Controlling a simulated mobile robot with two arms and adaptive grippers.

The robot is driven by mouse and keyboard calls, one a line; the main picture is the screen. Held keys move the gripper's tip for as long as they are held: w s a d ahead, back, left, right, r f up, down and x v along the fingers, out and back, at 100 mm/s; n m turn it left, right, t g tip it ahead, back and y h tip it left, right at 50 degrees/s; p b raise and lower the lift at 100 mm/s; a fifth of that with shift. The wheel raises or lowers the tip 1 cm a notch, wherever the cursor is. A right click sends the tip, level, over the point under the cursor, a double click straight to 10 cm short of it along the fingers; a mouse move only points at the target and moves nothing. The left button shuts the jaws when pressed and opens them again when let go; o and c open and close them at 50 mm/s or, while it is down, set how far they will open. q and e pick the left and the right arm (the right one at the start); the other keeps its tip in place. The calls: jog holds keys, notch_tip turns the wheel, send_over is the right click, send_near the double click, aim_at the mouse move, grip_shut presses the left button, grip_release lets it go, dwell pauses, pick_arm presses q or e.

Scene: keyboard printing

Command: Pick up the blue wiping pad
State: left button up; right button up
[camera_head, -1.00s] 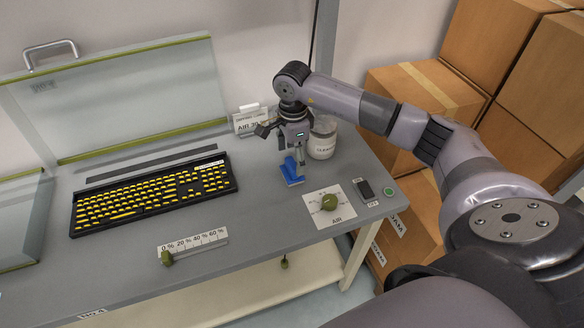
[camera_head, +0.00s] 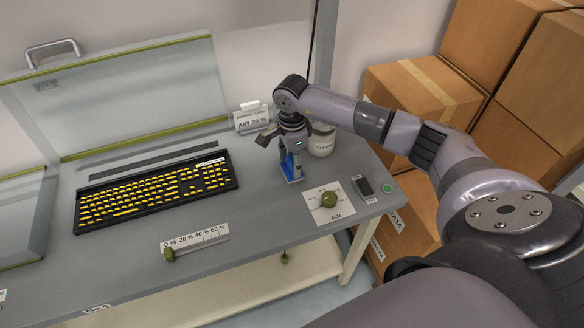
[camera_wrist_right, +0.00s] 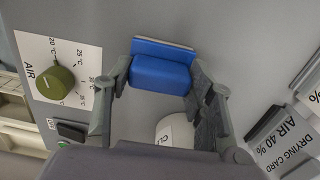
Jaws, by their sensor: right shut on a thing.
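The blue wiping pad (camera_head: 293,177) stands on the grey table to the right of the keyboard. In the right wrist view the pad (camera_wrist_right: 161,72) shows a thick blue block on a thin, wider base plate. My right gripper (camera_head: 290,162) points down over the pad, and its fingers are shut on the pad's upper block. The wrist view shows one finger of the gripper (camera_wrist_right: 158,83) on each side of the block. The pad appears to be still at table level. My left gripper is not in view.
A black keyboard with yellow keys (camera_head: 155,192) lies to the left. A white-lidded jar (camera_head: 322,142) stands close behind the gripper, by a drying card sign (camera_head: 252,118). The AIR knob (camera_head: 329,199) is to the right. Table between keyboard and pad is clear.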

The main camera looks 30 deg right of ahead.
aim_at(292, 160)
jog(key=c, duration=0.6)
jog(key=shift+o, duration=0.2)
jog(key=shift+r, duration=0.15)
notch_tip(292, 160, up, 20)
jog(key=b, duration=0.3)
jog(key=shift+b, duration=0.35)
jog(key=o, duration=0.7)
jog(key=c, duration=0.7)
